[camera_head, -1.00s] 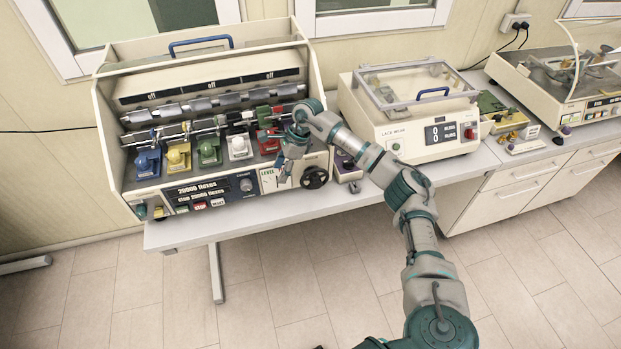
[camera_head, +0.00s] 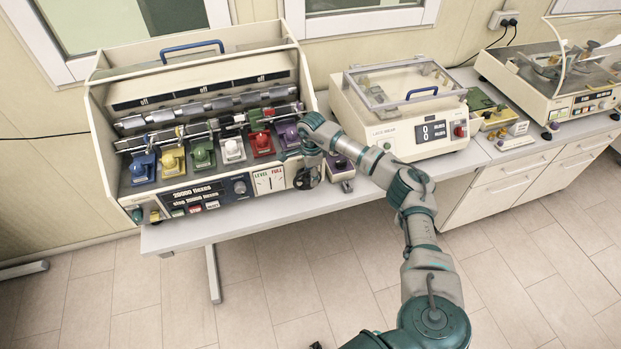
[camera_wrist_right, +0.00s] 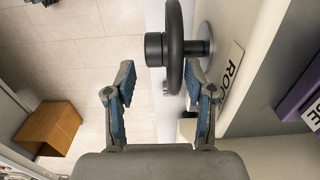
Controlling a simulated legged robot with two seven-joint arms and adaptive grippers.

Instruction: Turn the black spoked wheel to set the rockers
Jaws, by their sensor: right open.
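The black spoked wheel (camera_head: 307,179) is at the lower right of the flexing machine's front, largely hidden behind my right gripper (camera_head: 308,167). In the right wrist view the wheel (camera_wrist_right: 175,45) is seen edge-on, with its hub towards the left and a round plate behind it. My right gripper (camera_wrist_right: 160,85) is open. The near part of the rim shows between its fingers, closer to the right finger; I cannot tell whether they touch. The gauge marked LEVEL and FULL (camera_head: 268,181) is left of the wheel. My left gripper is not in view.
The machine (camera_head: 115,165) holds a row of coloured shoe pieces, with "off" signs above. A small purple-topped unit (camera_head: 341,168) sits close right of the wheel, then the lace wear tester (camera_head: 380,140). A cardboard box (camera_wrist_right: 47,128) is on the floor.

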